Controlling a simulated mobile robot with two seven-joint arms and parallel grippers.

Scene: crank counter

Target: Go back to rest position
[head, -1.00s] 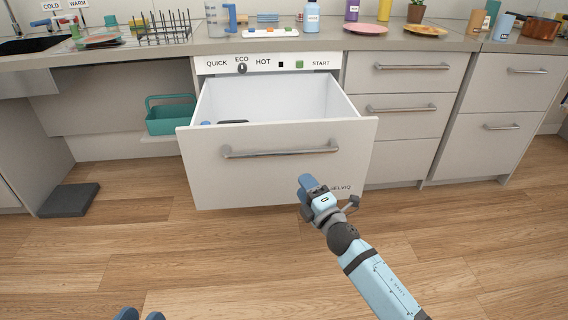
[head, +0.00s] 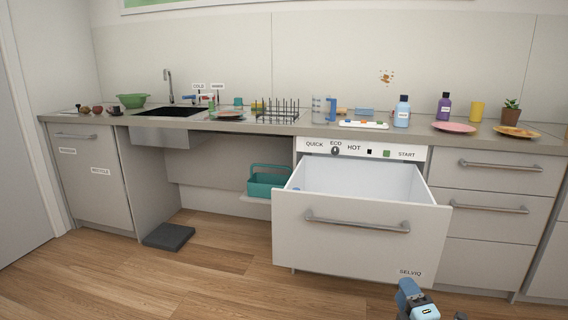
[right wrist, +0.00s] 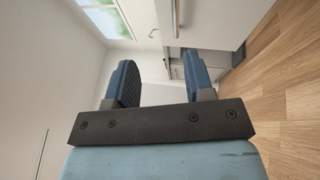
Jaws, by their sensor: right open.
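My right gripper (head: 410,294) shows at the bottom right of the head view, in front of the open dishwasher drawer (head: 350,238) and apart from it. In the right wrist view its two blue fingers (right wrist: 160,84) stand wide apart with nothing between them. The drawer is pulled out, with a bar handle on its white front. A panel above it (head: 375,151) is marked QUICK, ECO, HOT and START, with a knob. Most of the drawer's inside is hidden by its front. My left gripper is not in view.
The counter (head: 255,126) carries a sink (head: 172,111), a dish rack (head: 277,111), bottles, plates and a plant. A teal caddy (head: 264,184) sits on a low shelf under the counter. A dark mat (head: 168,236) lies on the floor. The wooden floor in front is clear.

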